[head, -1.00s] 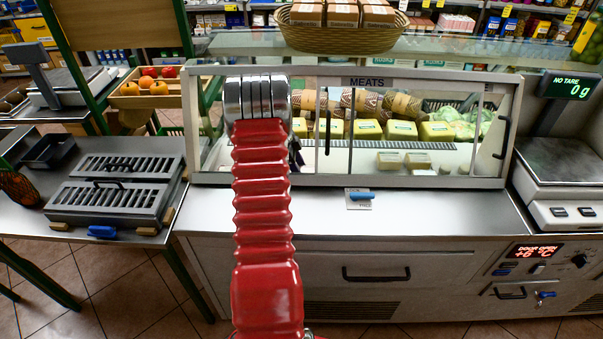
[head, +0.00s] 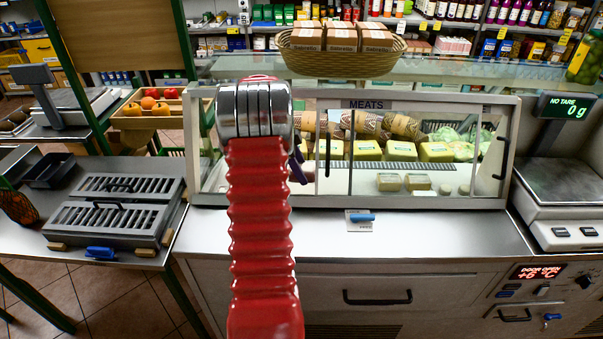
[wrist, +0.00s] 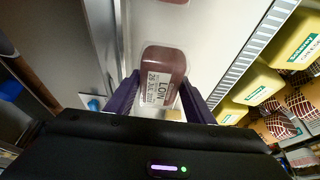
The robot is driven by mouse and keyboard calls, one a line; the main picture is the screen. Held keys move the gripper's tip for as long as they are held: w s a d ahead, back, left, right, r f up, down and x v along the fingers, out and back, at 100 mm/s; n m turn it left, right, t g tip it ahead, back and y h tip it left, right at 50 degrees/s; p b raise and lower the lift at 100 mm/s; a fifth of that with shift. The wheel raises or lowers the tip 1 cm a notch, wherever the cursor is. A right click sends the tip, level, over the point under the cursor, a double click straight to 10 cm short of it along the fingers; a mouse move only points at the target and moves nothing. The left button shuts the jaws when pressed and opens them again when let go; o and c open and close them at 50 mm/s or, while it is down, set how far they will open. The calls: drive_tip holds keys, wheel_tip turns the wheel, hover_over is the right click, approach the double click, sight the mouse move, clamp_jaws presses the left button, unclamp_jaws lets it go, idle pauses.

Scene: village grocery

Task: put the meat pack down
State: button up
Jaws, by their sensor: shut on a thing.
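The meat pack (wrist: 163,62) is dark reddish-brown with a white printed label, partly readable as "LOW". In the wrist view it sits between the purple fingers of my gripper (wrist: 158,98), which is shut on it. In the head view my red arm hides most of the gripper; one purple finger (head: 298,166) shows at the left part of the glass case marked MEATS (head: 365,104). A pale surface lies beyond the pack in the wrist view; I cannot tell whether the pack touches it.
Yellow packs (head: 367,150) and patterned rolls (head: 404,126) stand behind a grille inside the case. Small pale packs (head: 389,182) lie in front of it. A scale (head: 566,170) stands at right. A display reads DOOR OPEN.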

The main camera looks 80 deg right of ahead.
idle(0.4)
drive_tip(key=w+a+r+n+t+h, duration=0.15)
drive_tip(key=w+a+n, duration=0.25)
drive_tip(key=w+a, duration=0.55)
drive_tip(key=w+a+r+n+t+h, duration=0.1)
drive_tip(key=w+a+r+n, duration=0.4)
drive_tip(key=w, duration=0.8)
drive_tip(key=w+a+r+n+t+h, duration=0.1)
drive_tip(key=w+a+n, duration=0.2)
drive_tip(key=w+a, duration=0.7)
drive_tip(key=w+a+n+t+y, duration=0.1)
drive_tip(key=w+a+n, duration=0.2)
drive_tip(key=a+n, duration=0.4)
drive_tip(key=w+a+n+t+y, duration=0.2)
drive_tip(key=w+a+n, duration=0.2)
drive_tip(key=a, duration=1.5)
drive_tip(key=w+a+n+t+y, duration=0.1)
drive_tip(key=w+a+n, duration=0.3)
drive_tip(key=a+n, duration=0.6)
drive_tip(key=shift+w+a+t, duration=0.2)
drive_tip(key=shift+a+t, duration=0.55)
drive_tip(key=shift+a, duration=0.95)
drive_tip(key=shift+f+y, duration=0.15)
drive_tip(key=shift+y, duration=0.1)
drive_tip(key=shift+s, duration=0.1)
